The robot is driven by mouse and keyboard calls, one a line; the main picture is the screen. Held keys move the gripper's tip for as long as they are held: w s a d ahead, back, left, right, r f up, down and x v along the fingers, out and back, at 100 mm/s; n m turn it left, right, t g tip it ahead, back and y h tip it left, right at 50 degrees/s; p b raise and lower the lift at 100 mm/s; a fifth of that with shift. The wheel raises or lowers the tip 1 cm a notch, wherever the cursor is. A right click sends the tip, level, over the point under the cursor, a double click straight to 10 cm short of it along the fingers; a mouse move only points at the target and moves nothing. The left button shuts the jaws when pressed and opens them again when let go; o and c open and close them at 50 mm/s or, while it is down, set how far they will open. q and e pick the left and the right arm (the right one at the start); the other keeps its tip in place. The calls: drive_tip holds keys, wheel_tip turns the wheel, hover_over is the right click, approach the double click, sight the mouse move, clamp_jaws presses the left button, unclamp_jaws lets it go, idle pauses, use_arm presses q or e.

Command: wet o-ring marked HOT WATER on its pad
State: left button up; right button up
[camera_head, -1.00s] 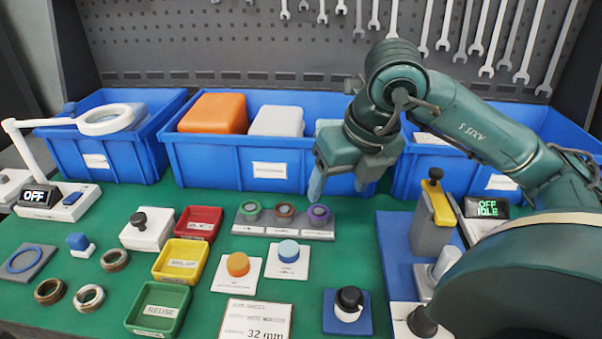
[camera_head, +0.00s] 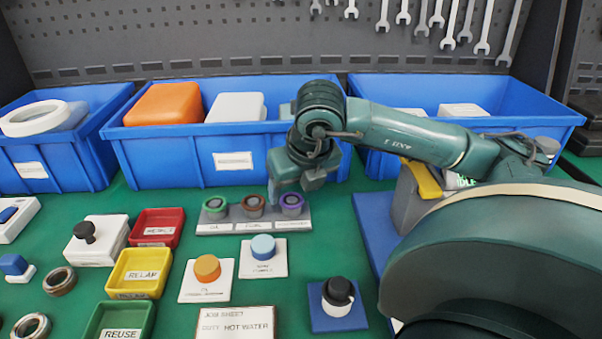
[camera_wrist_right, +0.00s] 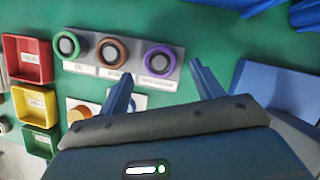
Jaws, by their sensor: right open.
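A grey rack (camera_head: 253,222) holds three o-rings on pegs: green (camera_head: 215,206), brown (camera_head: 253,205) and purple (camera_head: 291,204). The label under the purple ring is the longest, too small to read surely. In the right wrist view the purple ring (camera_wrist_right: 161,57) lies ahead, between the fingertip directions. My right gripper (camera_head: 297,184) is open and empty, just above and behind the purple ring; its spread fingers (camera_wrist_right: 163,88) show in the wrist view. An orange round pad (camera_head: 207,268) and a light blue round pad (camera_head: 263,247) sit on white labelled plates. My left gripper is out of view.
A job sheet (camera_head: 236,322) reads HOT WATER. Red (camera_head: 157,228), yellow RELAP (camera_head: 139,272) and green REUSE (camera_head: 121,320) trays stand left. A black-knobbed item (camera_head: 338,297) sits on a blue base. Blue bins (camera_head: 85,150) line the back.

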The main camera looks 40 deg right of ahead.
drive_tip(key=shift+x, duration=1.15)
drive_tip(key=shift+c, duration=0.4)
drive_tip(key=c, duration=0.9)
drive_tip(key=o, duration=0.3)
drive_tip(key=shift+c, duration=1)
